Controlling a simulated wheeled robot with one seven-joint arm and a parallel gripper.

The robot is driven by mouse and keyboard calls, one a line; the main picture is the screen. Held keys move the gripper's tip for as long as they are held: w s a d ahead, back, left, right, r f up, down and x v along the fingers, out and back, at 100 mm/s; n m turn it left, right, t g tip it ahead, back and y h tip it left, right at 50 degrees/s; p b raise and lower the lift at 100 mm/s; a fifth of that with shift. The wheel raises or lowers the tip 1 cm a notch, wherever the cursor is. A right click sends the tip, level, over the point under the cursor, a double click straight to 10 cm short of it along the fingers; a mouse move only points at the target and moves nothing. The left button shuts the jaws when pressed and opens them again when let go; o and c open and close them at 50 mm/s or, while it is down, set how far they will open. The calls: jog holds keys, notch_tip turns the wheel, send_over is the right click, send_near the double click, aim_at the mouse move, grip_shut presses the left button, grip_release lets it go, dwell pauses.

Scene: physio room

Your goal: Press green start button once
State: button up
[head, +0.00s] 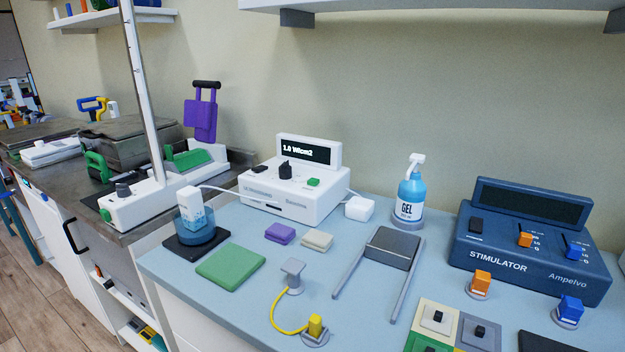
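A small green button (313,182) sits on the top panel of a white ultrasound-type unit (270,206), right of a black knob (285,170). The unit stands at the back left of the blue-grey counter. Its raised display (309,150) is lit and reads what looks like "1.0 W/cm2". Nothing covers the green button. I cannot read any label on it. My gripper is not in this view.
A gel bottle (409,196) and a dark blue stimulator (530,240) stand to the right of the unit. In front lie purple (280,233) and beige pads (317,240), a green pad (230,267) and a grey stand (393,245). A wall shelf (440,8) hangs above.

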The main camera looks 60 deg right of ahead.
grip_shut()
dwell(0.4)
